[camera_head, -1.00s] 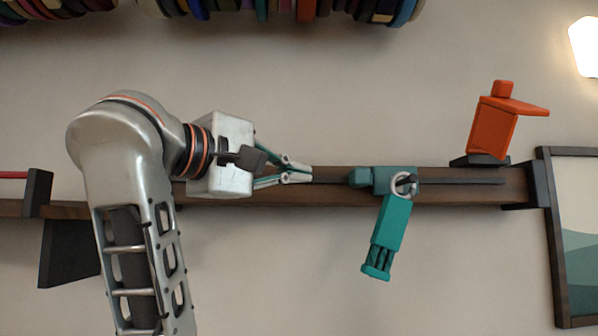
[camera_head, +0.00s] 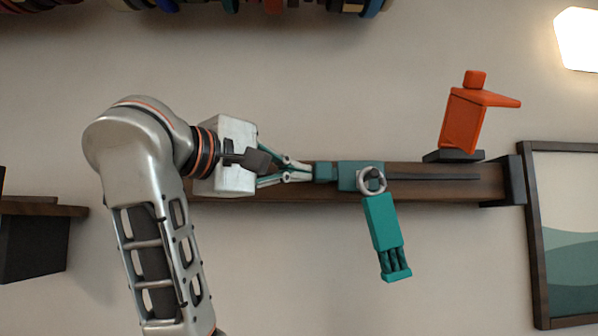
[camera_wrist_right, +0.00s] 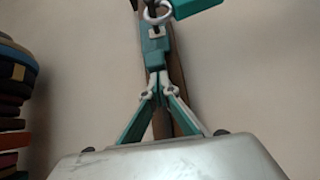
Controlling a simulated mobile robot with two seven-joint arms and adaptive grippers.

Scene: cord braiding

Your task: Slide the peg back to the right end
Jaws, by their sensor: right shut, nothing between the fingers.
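The teal peg (camera_head: 348,175) sits in the dark slot of a wooden rail (camera_head: 440,194) on the wall, left of the slot's right end. A light ring (camera_head: 371,180) hangs on it, with a teal tassel-like block (camera_head: 384,225) below, tilted toward the lower right. My right gripper (camera_head: 308,172) is shut and empty, at the left end of the peg. In the wrist view its closed fingertips (camera_wrist_right: 157,78) meet the near end of the peg (camera_wrist_right: 154,48), touching or almost touching it. My left gripper is out of view.
An orange bird-like figure (camera_head: 465,120) stands on a dark base above the rail's right part. A dark bracket (camera_head: 512,180) caps the rail's right end, beside a framed picture (camera_head: 565,235). The slot right of the peg is clear. Coloured spools (camera_wrist_right: 14,90) hang at left in the wrist view.

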